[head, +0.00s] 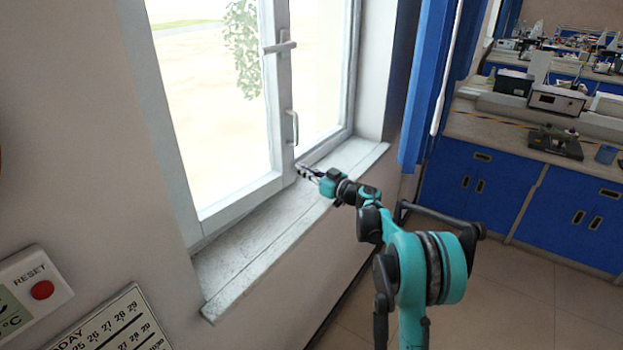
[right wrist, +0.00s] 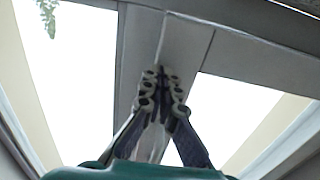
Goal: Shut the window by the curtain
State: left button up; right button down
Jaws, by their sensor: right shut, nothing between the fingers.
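The window has a white frame with a left sash (head: 240,200) and a right pane (head: 322,75), meeting at a middle upright. A lever handle (head: 280,46) sits high on the upright and a slim pull handle (head: 293,127) lower down. My right gripper (head: 302,171) is shut and empty at the foot of the upright, just above the sill. In the right wrist view my fingers (right wrist: 161,75) point at the upright (right wrist: 180,45), with a pane on either side. I cannot tell whether they touch it. A blue curtain (head: 430,85) hangs right of the window. My left gripper is out of view.
The stone sill (head: 262,237) below the window is bare. A reset panel (head: 35,290) and a calendar (head: 118,325) are on the wall at lower left. Blue lab cabinets (head: 485,185) with equipment on top stand at the right, with clear floor before them.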

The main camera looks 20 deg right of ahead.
aim_at(289, 164)
jog(key=shift+w+a, duration=0.15)
jog(key=shift+w, duration=0.05)
jog(key=p+x, duration=0.1)
jog(key=x, duration=0.4)
jog(key=shift+w, duration=0.15)
jog(key=shift+r, duration=0.25)
jog(key=shift+s+f, duration=0.1)
jog(key=shift+s, duration=0.1)
